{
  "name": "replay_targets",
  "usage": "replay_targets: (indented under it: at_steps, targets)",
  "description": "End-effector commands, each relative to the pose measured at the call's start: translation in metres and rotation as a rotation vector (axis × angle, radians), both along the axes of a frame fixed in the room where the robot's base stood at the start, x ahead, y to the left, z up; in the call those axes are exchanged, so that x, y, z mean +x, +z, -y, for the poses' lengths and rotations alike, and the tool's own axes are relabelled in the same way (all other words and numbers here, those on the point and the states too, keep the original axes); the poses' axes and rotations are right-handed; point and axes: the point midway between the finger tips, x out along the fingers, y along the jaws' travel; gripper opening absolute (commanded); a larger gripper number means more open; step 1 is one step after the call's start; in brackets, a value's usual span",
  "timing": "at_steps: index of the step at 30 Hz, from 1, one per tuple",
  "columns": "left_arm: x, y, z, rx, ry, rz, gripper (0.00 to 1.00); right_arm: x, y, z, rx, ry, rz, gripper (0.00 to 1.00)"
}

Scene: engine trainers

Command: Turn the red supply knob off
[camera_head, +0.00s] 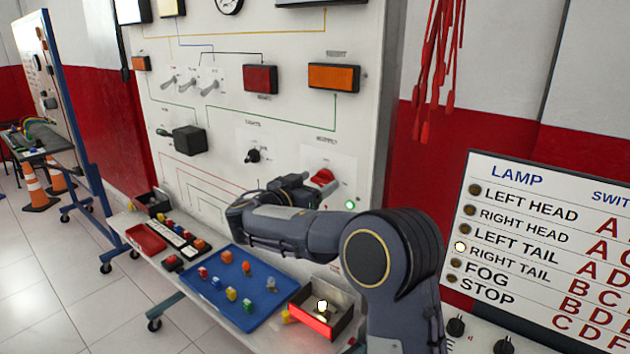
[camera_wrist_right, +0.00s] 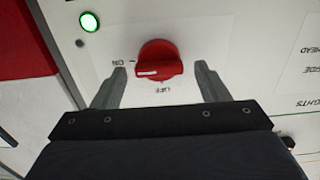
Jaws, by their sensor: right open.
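The red supply knob (camera_head: 322,177) is on the white panel under the supply label in the head view. In the right wrist view the red knob (camera_wrist_right: 158,63) shows whole, its white pointer line toward the ON mark; OFF is printed by its lower edge. My right gripper (camera_wrist_right: 162,80) is open, with one finger on each side of the knob and a gap on both sides. In the head view my right gripper (camera_head: 300,186) is near the knob, its fingers hard to make out. A green lamp (camera_head: 350,204) beside the knob is lit; it also shows in the wrist view (camera_wrist_right: 89,22). My left gripper is out of view.
A blue tray (camera_head: 262,312) with small coloured parts stands on the shelf below my right arm. A small box (camera_head: 342,326) with a lit bulb is to its right. A black lights knob (camera_head: 254,155) is left of the supply knob. A lamp chart (camera_head: 575,179) stands at right.

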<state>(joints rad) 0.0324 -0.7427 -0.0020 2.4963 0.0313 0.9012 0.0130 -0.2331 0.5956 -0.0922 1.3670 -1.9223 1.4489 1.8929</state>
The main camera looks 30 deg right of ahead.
Motion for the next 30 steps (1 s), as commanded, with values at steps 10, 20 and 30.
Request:
replay_targets:
  at_steps: [10, 20, 30]
  targets:
    - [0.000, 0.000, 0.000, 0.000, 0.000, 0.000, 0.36, 0.000, 0.000, 0.001, 0.001, 0.000, 0.000, 0.56]
    - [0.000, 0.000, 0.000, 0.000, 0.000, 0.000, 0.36, 0.000, 0.000, 0.001, 0.001, 0.000, -0.001, 0.24]
    - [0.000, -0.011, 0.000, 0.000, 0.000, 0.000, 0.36, 0.001, -0.002, 0.001, -0.033, 0.000, -0.079, 0.24]
